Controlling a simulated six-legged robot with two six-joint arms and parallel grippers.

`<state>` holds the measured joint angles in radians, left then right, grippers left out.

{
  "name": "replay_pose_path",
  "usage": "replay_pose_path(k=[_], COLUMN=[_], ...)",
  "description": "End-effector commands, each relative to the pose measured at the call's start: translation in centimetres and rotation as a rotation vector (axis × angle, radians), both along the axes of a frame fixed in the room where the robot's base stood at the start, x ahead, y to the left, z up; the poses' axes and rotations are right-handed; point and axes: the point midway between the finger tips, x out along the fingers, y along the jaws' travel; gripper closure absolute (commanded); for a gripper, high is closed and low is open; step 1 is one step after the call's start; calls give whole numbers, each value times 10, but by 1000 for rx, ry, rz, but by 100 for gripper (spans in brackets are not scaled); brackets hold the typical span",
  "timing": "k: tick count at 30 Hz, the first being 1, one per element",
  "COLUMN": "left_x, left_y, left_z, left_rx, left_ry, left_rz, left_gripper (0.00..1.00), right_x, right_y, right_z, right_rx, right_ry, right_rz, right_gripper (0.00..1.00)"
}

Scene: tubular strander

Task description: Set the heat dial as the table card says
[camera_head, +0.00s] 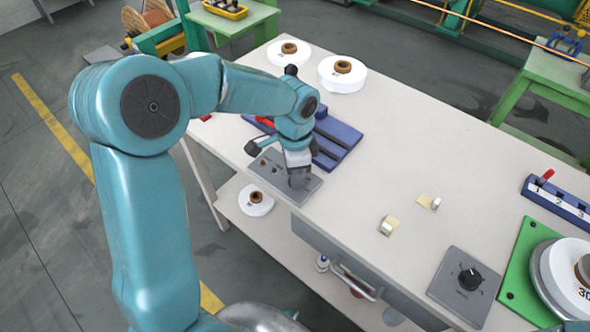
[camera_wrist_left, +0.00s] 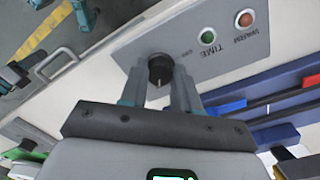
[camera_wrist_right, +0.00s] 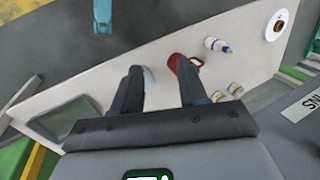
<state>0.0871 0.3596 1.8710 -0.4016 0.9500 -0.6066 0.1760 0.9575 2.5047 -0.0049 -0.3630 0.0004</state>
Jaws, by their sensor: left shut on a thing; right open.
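A grey panel (camera_head: 268,172) lies at the near left edge of the table. Its black knob (camera_wrist_left: 160,68) stands between the fingers of my left gripper (camera_wrist_left: 158,88), which is shut on it. The panel bears the word TIME, a green lamp (camera_wrist_left: 207,37) and an orange lamp (camera_wrist_left: 246,19) marked WARM. My left gripper (camera_head: 299,180) covers the knob in the head view. A second grey panel (camera_head: 449,291) with a black dial (camera_head: 469,278) lies at the right; its markings are too small to read. No readable card shows. My right gripper (camera_wrist_right: 158,90) is open and empty.
A blue tray (camera_head: 340,138) lies just behind the left panel. White reels (camera_head: 342,82) stand at the back, and two small cream pieces (camera_head: 388,227) lie mid-table. A green plate (camera_head: 520,265) is at the right. A red mug (camera_wrist_right: 180,64) shows in the right wrist view.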

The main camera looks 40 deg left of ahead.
Motion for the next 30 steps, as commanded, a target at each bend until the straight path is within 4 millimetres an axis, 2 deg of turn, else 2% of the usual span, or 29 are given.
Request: replay_pose_path(k=[17,18,20,30], left_x=[1,1,1,1], left_y=[0,0,-1,0], left_z=[0,0,0,3], left_rx=[-2,-2,-2,0], left_ry=[-3,-3,-3,-2], left_rz=[-32,-32,-32,-31], left_gripper=[100,63,44,44], right_x=[0,0,0,0], right_y=[0,0,0,0], right_z=[1,1,1,1], right_rx=[0,0,0,0], right_ry=[0,0,0,0], right_rz=[0,0,0,0], right_gripper=[57,57,57,57])
